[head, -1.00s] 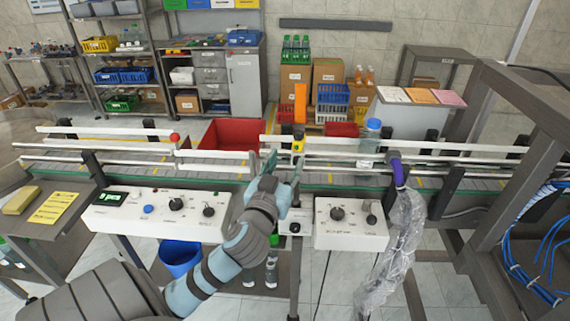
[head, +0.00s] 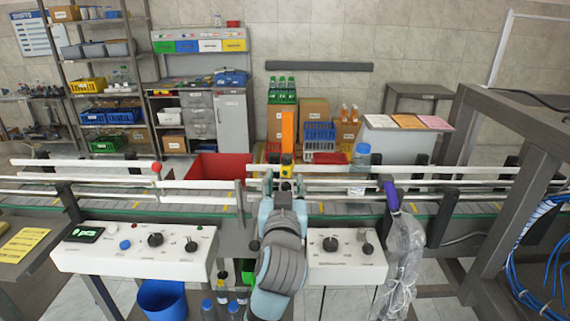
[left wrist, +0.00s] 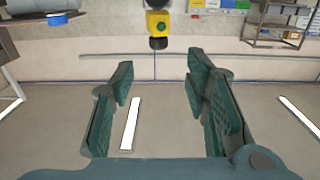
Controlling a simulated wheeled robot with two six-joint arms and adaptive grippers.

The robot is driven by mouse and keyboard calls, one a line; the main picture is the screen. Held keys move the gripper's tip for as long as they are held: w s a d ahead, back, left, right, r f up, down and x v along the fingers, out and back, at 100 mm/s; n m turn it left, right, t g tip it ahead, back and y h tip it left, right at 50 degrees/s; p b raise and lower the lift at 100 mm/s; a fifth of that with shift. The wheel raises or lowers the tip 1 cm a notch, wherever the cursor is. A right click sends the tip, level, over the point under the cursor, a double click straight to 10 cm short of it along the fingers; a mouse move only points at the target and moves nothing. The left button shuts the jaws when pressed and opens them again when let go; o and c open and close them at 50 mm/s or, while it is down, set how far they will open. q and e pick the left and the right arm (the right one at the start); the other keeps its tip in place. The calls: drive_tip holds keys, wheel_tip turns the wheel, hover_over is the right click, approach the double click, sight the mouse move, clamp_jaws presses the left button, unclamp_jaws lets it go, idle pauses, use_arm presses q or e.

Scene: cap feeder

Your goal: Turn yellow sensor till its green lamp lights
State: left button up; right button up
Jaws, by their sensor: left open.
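The yellow sensor (head: 286,160) sits at the conveyor's near rail, in front of an upright orange panel, in the head view. In the left wrist view the yellow sensor (left wrist: 157,22) is a small yellow block with a dark round end, at the top centre. Whether its lamp is lit is too small to tell. My left gripper (head: 284,184) stands upright just in front of and below the sensor, partly hiding its mount. In the left wrist view its green-padded fingers (left wrist: 162,88) are wide apart with nothing between them.
A clear bottle with a blue cap (head: 359,166) stands on the conveyor to the right. White control boxes (head: 135,251) with knobs flank my arm. A red bin (head: 215,168) stands behind the conveyor.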

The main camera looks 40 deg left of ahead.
sight(286, 162)
use_arm(q)
drive_tip(key=x, duration=0.8)
drive_tip(key=shift+w, duration=0.3)
drive_tip(key=shift+w+a, duration=0.4)
drive_tip(key=shift+a, duration=0.05)
drive_tip(key=shift+c, duration=0.6)
